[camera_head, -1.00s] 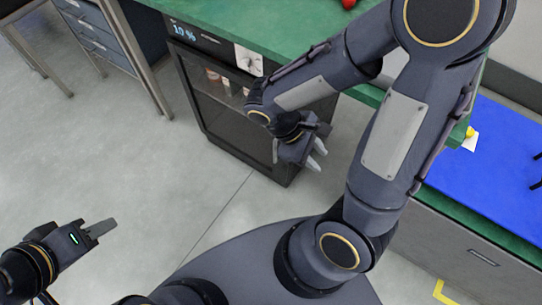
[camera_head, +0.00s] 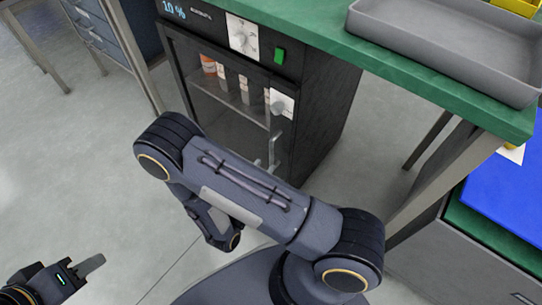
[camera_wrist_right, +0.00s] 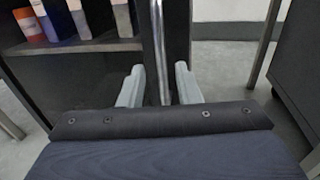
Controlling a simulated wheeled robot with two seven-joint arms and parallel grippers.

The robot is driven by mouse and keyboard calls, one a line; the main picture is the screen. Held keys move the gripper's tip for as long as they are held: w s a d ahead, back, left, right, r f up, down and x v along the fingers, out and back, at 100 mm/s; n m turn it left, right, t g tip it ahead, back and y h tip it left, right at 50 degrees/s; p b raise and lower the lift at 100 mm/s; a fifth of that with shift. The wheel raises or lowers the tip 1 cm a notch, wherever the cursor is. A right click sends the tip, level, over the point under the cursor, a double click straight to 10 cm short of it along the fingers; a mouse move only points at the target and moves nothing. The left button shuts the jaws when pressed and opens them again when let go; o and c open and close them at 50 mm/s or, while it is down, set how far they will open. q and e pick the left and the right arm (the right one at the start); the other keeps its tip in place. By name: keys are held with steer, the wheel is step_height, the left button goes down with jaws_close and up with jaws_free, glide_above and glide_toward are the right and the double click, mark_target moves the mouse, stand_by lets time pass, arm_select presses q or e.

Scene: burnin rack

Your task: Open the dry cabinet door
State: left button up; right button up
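The dry cabinet (camera_head: 325,108) stands under the green bench in the head view, and its glass door (camera_head: 205,110) looks closed. The door's upright metal handle shows in the right wrist view (camera_wrist_right: 160,45). My right gripper (camera_wrist_right: 160,88) is open, with one finger on each side of the handle and gaps visible beside it. In the head view my right forearm hides most of this gripper and the lower door. My left gripper (camera_head: 88,267) is at the lower left, away from the cabinet; its finger opening is unclear.
Bottles (camera_head: 225,80) stand on a shelf behind the glass. A grey tray (camera_head: 440,45) lies on the green bench (camera_head: 400,75). A bench leg (camera_head: 445,180) stands right of the cabinet. A drawer unit (camera_head: 105,40) is at upper left. The floor (camera_head: 80,170) left of the cabinet is clear.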

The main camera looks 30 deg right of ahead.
mark_target(271, 156)
steer(key=b+x, duration=0.1)
steer(key=x, duration=0.5)
steer(key=shift+d, duration=0.15)
steer(key=shift+c, duration=0.2)
jaws_close()
